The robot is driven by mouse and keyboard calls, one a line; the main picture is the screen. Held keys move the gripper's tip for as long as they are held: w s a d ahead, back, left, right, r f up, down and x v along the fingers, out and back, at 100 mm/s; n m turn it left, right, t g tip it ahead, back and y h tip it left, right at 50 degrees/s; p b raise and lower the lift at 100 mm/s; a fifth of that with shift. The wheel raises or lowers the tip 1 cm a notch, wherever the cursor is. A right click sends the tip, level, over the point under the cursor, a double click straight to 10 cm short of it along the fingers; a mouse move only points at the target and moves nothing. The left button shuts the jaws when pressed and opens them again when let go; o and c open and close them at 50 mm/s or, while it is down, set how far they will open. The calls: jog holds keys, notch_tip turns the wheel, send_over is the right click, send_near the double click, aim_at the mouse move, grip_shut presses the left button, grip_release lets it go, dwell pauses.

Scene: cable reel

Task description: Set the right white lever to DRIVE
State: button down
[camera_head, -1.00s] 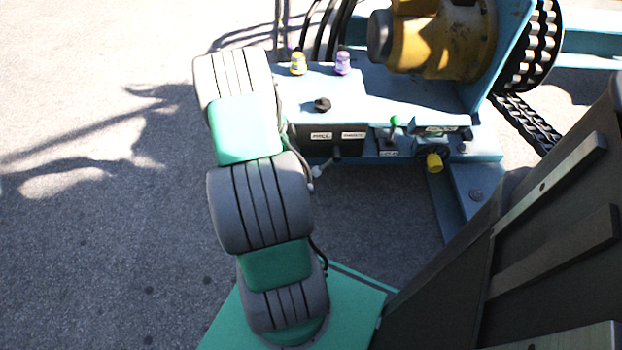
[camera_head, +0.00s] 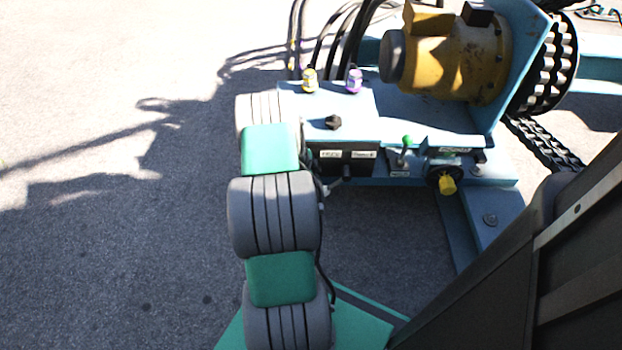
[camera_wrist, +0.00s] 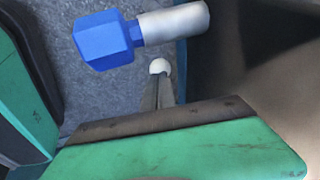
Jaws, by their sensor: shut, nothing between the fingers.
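A round white knob (camera_wrist: 160,66) shows in the wrist view, right at the tips of my gripper (camera_wrist: 162,82). The gripper's dark narrow fingers are shut, with nothing seen between them. I cannot tell whether they touch the knob or which lever it belongs to. In the head view a small pale lever (camera_head: 334,186) sticks out low on the front of the control box (camera_head: 345,156), beside my arm. The two white labels on the box are too small to read. My gripper is hidden behind my arm in the head view.
The blue machine carries a green-knobbed lever (camera_head: 407,141), a yellow knob (camera_head: 447,185) and a yellow motor (camera_head: 455,55). Open asphalt (camera_head: 110,240) lies to the left.

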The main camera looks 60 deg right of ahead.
jog(key=x, duration=0.2)
jog(key=shift+d+f, duration=0.1)
jog(key=shift+f, duration=0.15)
jog(key=shift+f+b, duration=0.15)
jog(key=shift+b, duration=0.25)
